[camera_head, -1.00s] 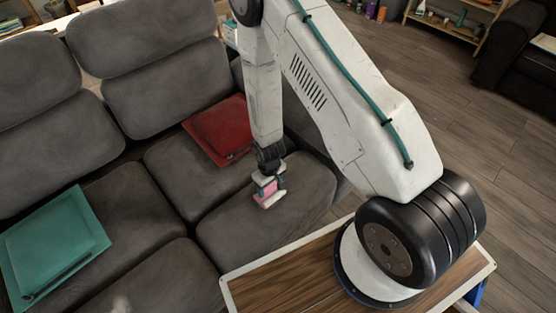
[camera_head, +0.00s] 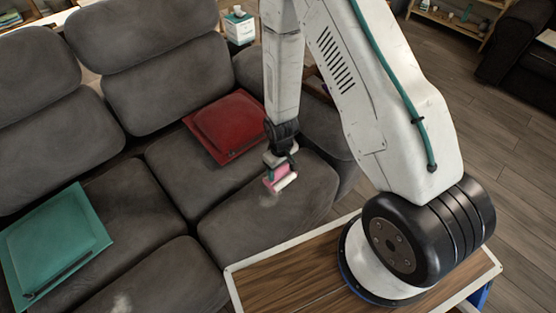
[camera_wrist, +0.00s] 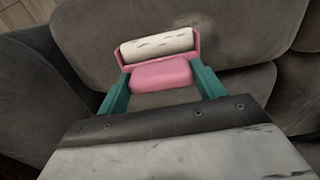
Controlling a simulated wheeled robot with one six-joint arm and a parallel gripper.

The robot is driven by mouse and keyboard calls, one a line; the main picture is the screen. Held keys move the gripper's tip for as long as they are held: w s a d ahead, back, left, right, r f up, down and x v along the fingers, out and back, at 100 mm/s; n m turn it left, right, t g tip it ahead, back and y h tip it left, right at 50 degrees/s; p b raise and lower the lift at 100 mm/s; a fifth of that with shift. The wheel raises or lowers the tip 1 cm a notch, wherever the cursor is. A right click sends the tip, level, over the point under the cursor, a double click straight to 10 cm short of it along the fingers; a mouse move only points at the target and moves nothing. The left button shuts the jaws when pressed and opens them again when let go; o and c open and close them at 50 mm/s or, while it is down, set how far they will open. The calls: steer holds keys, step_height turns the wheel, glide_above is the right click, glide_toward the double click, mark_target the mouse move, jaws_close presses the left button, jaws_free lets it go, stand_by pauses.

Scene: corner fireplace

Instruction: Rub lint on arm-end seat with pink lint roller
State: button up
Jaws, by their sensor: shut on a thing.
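The pink lint roller (camera_head: 275,178) has a white roll and a pink handle. My gripper (camera_head: 281,161) is shut on its handle, and the teal fingers clasp both sides in the wrist view (camera_wrist: 162,82). The white roll (camera_wrist: 157,45) points ahead of the fingers and carries dark streaks. The roller is over the grey arm-end seat (camera_head: 235,235), beside the sofa arm; I cannot tell whether it touches the seat.
A red cushion (camera_head: 226,125) lies on the sofa behind the arm-end seat. A teal cushion (camera_head: 50,240) lies at left. Another pale lint patch (camera_head: 122,303) is on a seat at the bottom. A tissue box (camera_head: 239,27) stands behind the sofa.

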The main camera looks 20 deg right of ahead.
steer(key=shift+r, duration=1.3)
